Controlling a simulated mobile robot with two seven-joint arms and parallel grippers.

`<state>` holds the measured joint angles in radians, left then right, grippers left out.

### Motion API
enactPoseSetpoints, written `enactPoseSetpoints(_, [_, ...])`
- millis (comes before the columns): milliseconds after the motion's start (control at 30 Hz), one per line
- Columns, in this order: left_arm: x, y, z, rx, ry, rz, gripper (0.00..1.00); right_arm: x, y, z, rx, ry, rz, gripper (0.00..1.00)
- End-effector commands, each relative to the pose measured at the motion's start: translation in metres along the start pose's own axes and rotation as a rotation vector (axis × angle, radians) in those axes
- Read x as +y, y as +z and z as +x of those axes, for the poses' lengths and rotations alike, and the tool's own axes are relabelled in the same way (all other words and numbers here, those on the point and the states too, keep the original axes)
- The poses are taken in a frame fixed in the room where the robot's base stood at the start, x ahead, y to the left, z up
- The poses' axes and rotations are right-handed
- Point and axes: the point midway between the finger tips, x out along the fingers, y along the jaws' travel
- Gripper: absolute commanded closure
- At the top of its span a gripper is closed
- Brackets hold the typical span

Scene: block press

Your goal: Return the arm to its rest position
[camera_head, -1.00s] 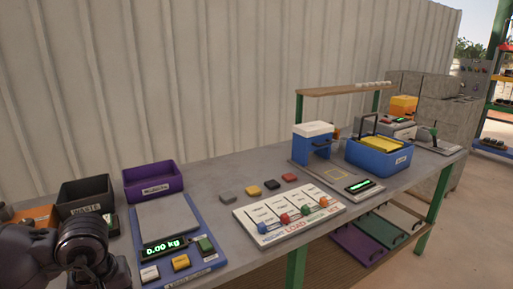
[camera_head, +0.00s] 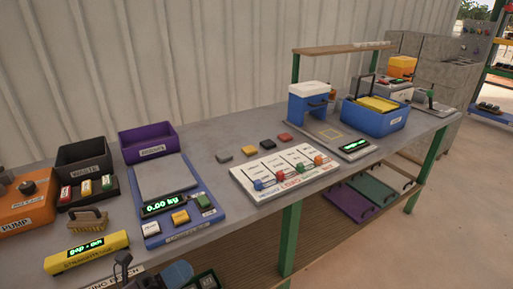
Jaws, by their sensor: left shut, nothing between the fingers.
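My left gripper (camera_head: 124,264) is low in the picture at the bottom edge, in front of the bench's front edge, and only a small dark part of it shows. It is shut with nothing in it and looks apart from the things on the bench. The rest of the left arm is hardly in the picture. My right gripper is not in view.
The bench (camera_head: 213,228) carries a yellow gauge bar (camera_head: 87,252), a brush (camera_head: 87,221), an orange pump box (camera_head: 25,210), a blue scale (camera_head: 180,227), a white load board (camera_head: 290,176), a blue press (camera_head: 309,105) and a blue crate (camera_head: 374,122).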

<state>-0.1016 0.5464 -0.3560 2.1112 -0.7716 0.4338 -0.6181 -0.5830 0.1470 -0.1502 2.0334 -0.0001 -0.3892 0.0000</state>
Motion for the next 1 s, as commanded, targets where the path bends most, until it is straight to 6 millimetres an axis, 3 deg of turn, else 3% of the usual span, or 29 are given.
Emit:
enactPoseSetpoints(100, [0.036, 0.016, -0.036, -0.326, 0.082, -0.397, 1.00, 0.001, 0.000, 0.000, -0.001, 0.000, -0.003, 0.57])
enactPoseSetpoints(233, [0.085, 0.016, -0.092, -0.687, 0.146, -0.834, 1.00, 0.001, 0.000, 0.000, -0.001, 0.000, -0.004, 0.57])
enactPoseSetpoints(400, [0.136, -0.017, -0.167, -1.095, 0.181, -1.307, 1.00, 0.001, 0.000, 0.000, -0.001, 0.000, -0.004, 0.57])
enactPoseSetpoints(500, [0.152, -0.041, -0.198, -1.266, 0.181, -1.497, 1.00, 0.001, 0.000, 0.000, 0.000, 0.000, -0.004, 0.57])
enactPoseSetpoints(700, [0.165, -0.068, -0.226, -1.432, 0.173, -1.677, 1.00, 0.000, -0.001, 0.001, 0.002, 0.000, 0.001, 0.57])
enactPoseSetpoints(1000, [0.166, -0.070, -0.228, -1.443, 0.173, -1.690, 1.00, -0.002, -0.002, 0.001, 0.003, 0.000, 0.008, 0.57])
